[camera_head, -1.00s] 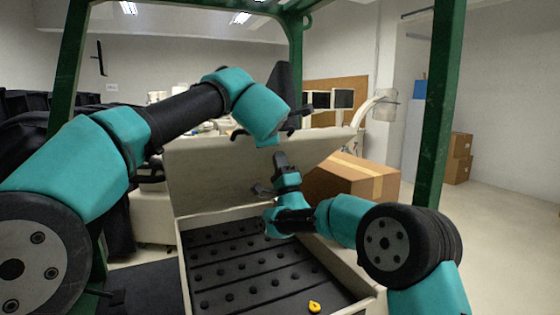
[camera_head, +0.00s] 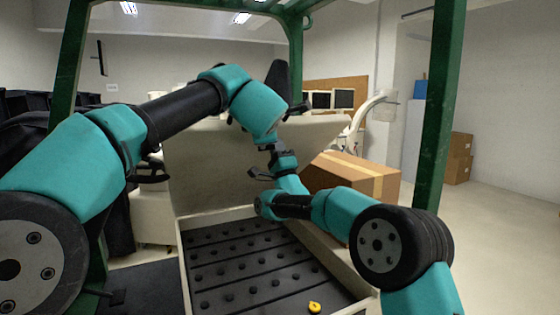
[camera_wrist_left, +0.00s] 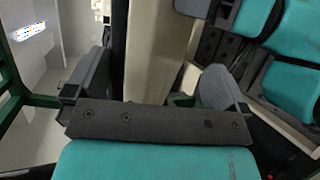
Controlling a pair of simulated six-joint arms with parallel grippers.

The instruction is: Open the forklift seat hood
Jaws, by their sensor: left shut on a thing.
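The forklift seat hood (camera_head: 215,165) is a pale beige panel, raised and nearly upright behind the open compartment (camera_head: 183,265). My left gripper (camera_head: 270,143) is at the hood's upper part, with its fingers partly hidden by my arm in the head view. In the left wrist view, the fingers of my left gripper (camera_wrist_left: 155,88) stand on either side of the beige hood (camera_wrist_left: 152,60), shut on its edge. My right gripper (camera_head: 270,166) is in front of the hood's inner face, its fingers spread. Whether it touches the hood cannot be told.
A small yellow object (camera_head: 314,307) lies on the dark studded compartment floor. Green posts (camera_head: 438,110) frame the view at both sides. A cardboard box (camera_head: 350,180) stands behind the hood to the right. Open floor lies at the far right.

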